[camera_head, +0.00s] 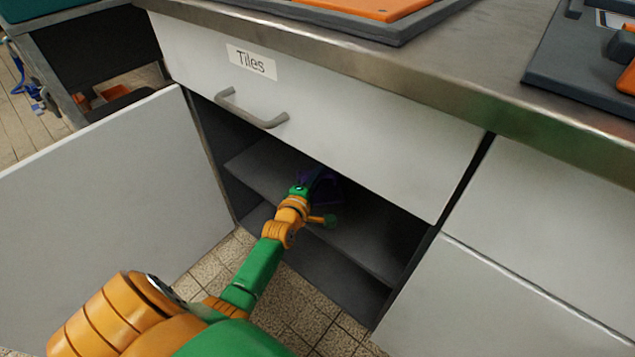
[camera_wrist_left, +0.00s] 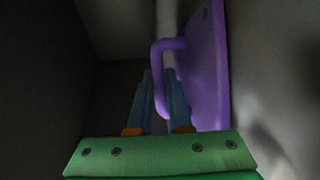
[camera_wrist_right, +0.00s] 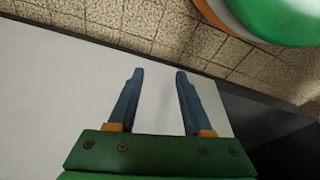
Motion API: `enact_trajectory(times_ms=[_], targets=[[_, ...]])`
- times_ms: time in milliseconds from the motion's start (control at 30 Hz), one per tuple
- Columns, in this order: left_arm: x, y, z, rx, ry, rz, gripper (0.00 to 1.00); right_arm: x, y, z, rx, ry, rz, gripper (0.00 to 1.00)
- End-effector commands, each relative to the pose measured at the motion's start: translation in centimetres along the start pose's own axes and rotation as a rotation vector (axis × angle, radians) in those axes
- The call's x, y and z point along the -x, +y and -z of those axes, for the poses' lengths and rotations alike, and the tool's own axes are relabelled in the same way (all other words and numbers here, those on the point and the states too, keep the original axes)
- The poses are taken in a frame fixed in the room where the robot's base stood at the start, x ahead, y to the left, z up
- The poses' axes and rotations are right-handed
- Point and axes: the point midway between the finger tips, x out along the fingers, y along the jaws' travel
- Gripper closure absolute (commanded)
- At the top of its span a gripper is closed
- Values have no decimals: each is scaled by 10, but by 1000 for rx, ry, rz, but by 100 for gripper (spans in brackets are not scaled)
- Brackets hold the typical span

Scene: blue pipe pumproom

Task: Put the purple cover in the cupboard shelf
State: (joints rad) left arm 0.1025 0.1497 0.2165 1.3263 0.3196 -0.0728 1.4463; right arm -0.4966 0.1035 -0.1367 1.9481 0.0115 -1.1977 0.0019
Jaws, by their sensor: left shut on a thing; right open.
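The purple cover (camera_head: 322,187) is inside the open cupboard, dark in shadow, just over or on the shelf (camera_head: 262,178); I cannot tell if it touches. In the left wrist view the purple cover (camera_wrist_left: 209,70) stands as an upright plate with a loop handle on its left side. My left gripper (camera_head: 314,181) reaches into the cupboard, and in the left wrist view its fingers (camera_wrist_left: 160,78) are shut on that handle. My right gripper (camera_wrist_right: 158,75) is open and empty, in front of a pale flat panel in the right wrist view.
The cupboard door (camera_head: 110,190) stands open at the left. A closed drawer labelled "Tiles" (camera_head: 320,100) is above the opening, with a grey handle (camera_head: 250,112). White panels (camera_head: 500,300) close the right side. The steel counter (camera_head: 440,75) overhangs the top.

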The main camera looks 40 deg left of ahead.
Motion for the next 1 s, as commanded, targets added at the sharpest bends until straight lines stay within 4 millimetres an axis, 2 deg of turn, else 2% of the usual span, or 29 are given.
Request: enact_trajectory(times_ms=[433, 467, 500, 567, 867, 1000], targets=[[-1, -3, 0, 0, 0, -3, 100, 7, 0, 3, 0, 6, 1, 50], [0, -3, 0, 0, 0, 0, 78, 8, 0, 4, 0, 8, 1, 50], [0, -3, 0, 0, 0, 0, 67, 8, 0, 4, -1, 7, 1, 50], [0, -3, 0, 0, 0, 0, 53, 8, 0, 3, -1, 6, 1, 50], [0, 0, 0, 0, 0, 0, 53, 8, 0, 4, -1, 9, 0, 50], [14, 1, 0, 0, -1, 3, 53, -6, 0, -6, 3, -12, -1, 50]])
